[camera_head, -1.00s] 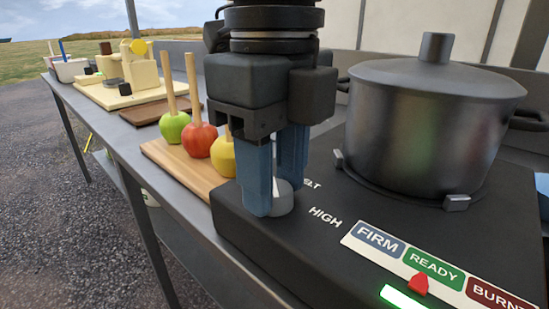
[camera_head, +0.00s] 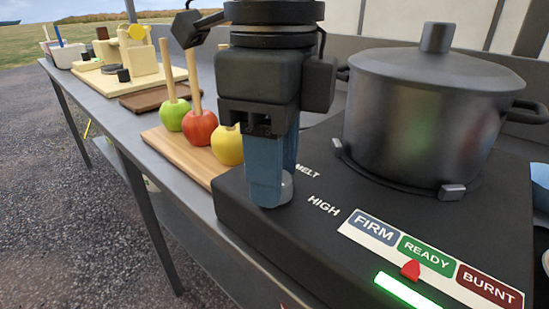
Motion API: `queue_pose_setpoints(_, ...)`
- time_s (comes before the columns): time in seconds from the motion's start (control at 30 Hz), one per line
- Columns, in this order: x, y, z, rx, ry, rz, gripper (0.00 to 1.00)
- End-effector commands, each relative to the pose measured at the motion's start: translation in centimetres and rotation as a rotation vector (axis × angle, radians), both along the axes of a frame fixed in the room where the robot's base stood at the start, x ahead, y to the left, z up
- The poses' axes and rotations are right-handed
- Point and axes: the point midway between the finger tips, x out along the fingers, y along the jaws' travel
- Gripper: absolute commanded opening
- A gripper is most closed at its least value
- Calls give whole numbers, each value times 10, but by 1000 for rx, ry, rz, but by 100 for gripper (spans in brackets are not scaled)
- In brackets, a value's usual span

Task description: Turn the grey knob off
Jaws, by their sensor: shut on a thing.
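The grey knob (camera_head: 287,188) stands on the left part of the black hob (camera_head: 330,255), beside the white words MELT and HIGH. My gripper (camera_head: 272,190) points down with its blue fingers at the knob and is shut on it. The near finger covers most of the knob, so the knob's pointing direction is hidden. On the hob's front strip, the red pointer (camera_head: 411,270) sits under the green READY field. A green light bar (camera_head: 407,291) glows below it.
A lidded dark pot (camera_head: 425,120) stands on the hob at right. A wooden board (camera_head: 180,155) left of my gripper holds green, red and yellow apples on sticks. Further back are a brown board (camera_head: 155,98) and a cream stand (camera_head: 140,60).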

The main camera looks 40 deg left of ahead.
Motion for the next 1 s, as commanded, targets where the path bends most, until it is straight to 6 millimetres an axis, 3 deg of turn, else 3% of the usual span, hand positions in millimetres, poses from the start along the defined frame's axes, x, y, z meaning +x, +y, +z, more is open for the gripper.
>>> queue_pose_setpoints(0.13,0,1,1,3,-1,0,9)
queue_pose_setpoints(0.17,0,1,1,3,-1,0,40)
queue_pose_setpoints(0.4,0,0,0,1,-1,0,63)
queue_pose_setpoints(0.77,0,0,4,0,-1,-1,65)
queue_pose_setpoints(1.0,1,1,33,2,-3,-2,65)
